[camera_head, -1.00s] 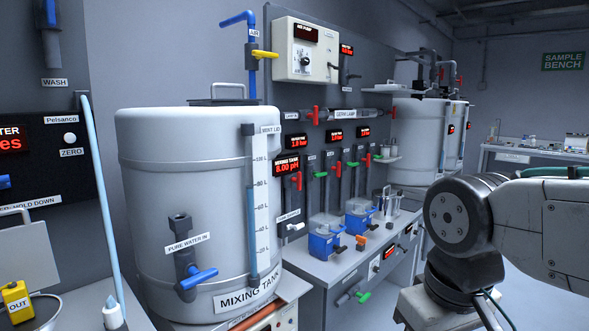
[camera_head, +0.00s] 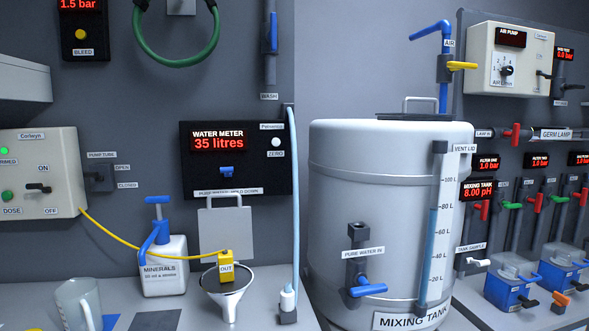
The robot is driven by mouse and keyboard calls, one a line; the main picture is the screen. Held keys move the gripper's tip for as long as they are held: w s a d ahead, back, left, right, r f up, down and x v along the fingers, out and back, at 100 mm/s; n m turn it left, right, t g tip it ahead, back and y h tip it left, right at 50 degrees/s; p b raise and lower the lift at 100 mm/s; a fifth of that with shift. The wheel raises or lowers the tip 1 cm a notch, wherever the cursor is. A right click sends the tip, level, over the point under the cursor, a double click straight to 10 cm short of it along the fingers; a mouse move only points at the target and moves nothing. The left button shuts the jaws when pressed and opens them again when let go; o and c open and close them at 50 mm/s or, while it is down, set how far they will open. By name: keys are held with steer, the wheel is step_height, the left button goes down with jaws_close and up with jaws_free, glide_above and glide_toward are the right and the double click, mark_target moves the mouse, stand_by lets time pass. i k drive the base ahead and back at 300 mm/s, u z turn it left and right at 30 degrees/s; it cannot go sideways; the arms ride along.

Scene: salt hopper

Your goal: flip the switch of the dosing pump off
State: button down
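A cream control box (camera_head: 62,150) marked "Colwyn" is on the left wall panel, with a yellow hose running from it. It seems to be the dosing pump, though no label naming it so is readable. Its black lever switch (camera_head: 38,188) sits between the "ON" label above and the "OFF" label below. The lever looks roughly level, so I cannot tell its setting. Two green lights show on the box, one by the partly cut-off "ARMED" label and one above "DOSE". My gripper is not in view.
Below stand a blue-topped minerals bottle (camera_head: 165,265), a clear jug (camera_head: 78,305) and a funnel (camera_head: 228,290) under the yellow "OUT" block (camera_head: 226,265). The mixing tank (camera_head: 385,220) stands to the right.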

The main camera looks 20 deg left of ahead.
mark_target(39, 187)
steer(key=u, duration=2.15)
steer(key=i, duration=1.4)
steer(key=u, duration=0.4)
steer(key=k, duration=0.55)
steer(key=z, duration=0.9)
